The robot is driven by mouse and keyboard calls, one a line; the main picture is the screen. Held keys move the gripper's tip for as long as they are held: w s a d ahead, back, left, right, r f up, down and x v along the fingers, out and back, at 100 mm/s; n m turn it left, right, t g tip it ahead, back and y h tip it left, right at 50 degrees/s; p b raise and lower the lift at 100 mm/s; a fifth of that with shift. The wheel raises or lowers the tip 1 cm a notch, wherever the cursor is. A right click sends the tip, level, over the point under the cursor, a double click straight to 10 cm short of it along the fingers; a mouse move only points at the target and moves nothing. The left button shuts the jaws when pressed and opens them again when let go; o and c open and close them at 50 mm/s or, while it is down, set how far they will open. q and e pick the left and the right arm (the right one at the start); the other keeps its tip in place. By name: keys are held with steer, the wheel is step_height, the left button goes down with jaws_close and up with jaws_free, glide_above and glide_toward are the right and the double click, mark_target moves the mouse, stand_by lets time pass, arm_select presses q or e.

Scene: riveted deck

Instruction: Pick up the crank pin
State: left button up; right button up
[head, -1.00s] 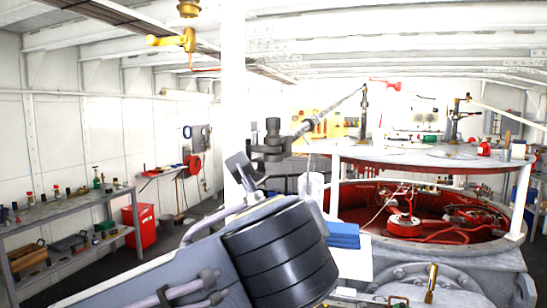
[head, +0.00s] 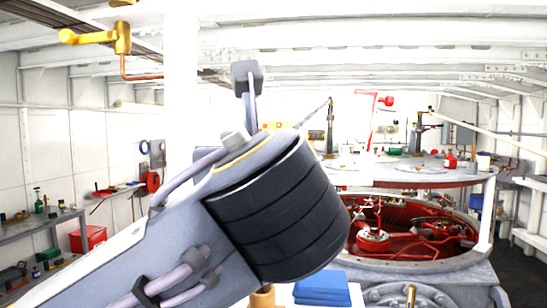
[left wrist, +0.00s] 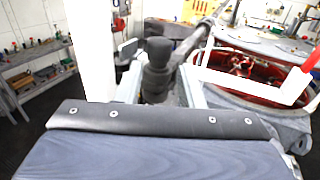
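In the left wrist view the crank pin (left wrist: 158,52), a dark upright stepped cylinder with a rounded top, stands straight ahead, at the end of a dark crank arm (left wrist: 192,38) that runs back to the right. My left gripper (left wrist: 163,75) is open, with one pale grey finger to each side of the pin in this view. I cannot tell whether the pin is between the fingertips or just beyond them. In the head view my left arm hides the pin and the gripper. My right gripper is in neither view.
A red-lined round pit (head: 440,235) under a grey round top (head: 400,170) lies to the right. Blue folded cloths (head: 322,288) lie near the front. A white post (left wrist: 92,45) stands left of the gripper. Shelves (head: 40,232) line the left wall.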

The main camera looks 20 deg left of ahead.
arm_select(q)
steer(key=x, duration=0.3)
steer(key=p+x, duration=0.1)
steer(key=x, duration=0.1)
steer(key=shift+a+f, duration=0.1)
steer(key=shift+f, duration=0.15)
steer(key=c, duration=0.6)
steer(key=shift+c, duration=0.4)
steer(key=shift+r, duration=0.15)
